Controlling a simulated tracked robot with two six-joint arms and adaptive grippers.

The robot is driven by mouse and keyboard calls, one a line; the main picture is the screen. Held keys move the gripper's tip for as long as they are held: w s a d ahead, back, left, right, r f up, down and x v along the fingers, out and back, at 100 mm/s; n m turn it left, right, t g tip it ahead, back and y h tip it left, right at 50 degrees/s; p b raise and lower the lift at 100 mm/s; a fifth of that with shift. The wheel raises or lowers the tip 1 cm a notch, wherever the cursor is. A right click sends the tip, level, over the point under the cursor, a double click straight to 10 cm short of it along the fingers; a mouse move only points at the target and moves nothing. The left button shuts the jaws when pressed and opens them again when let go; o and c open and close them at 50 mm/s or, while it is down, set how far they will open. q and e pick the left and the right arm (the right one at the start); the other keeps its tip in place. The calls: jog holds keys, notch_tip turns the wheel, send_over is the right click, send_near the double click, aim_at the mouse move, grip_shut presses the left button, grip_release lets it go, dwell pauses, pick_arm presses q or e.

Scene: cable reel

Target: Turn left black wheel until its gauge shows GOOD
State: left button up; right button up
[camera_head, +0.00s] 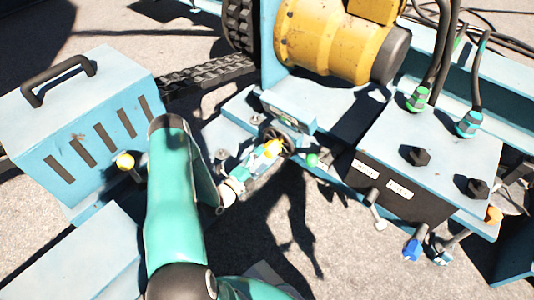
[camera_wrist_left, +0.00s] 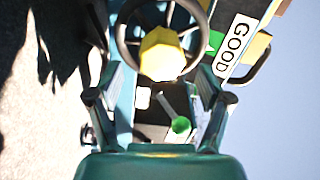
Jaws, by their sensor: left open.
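The black wheel (camera_wrist_left: 159,38) with a faceted yellow hub (camera_wrist_left: 162,55) shows at the top of the left wrist view. In the head view the wheel (camera_head: 282,143) is small and partly hidden by my gripper. My left gripper (camera_head: 265,155) is open, its fingers spread on either side below the yellow hub in the wrist view (camera_wrist_left: 160,78). I cannot tell whether they touch the wheel. A white label reading GOOD (camera_wrist_left: 235,43) sits right of the wheel, beside a green patch (camera_wrist_left: 216,44). The gauge's pointer cannot be made out. My right gripper is not in view.
A green-knobbed lever (camera_wrist_left: 180,124) lies between my fingers in the wrist view. A yellow drum (camera_head: 325,40) stands behind the wheel. A dark-fronted box (camera_head: 420,150) with cables is on the right.

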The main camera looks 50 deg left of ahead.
pick_arm(q)
jog(key=s+d, duration=0.1)
jog(key=s, duration=0.6)
jog(key=shift+s, duration=0.4)
dwell(1.0)
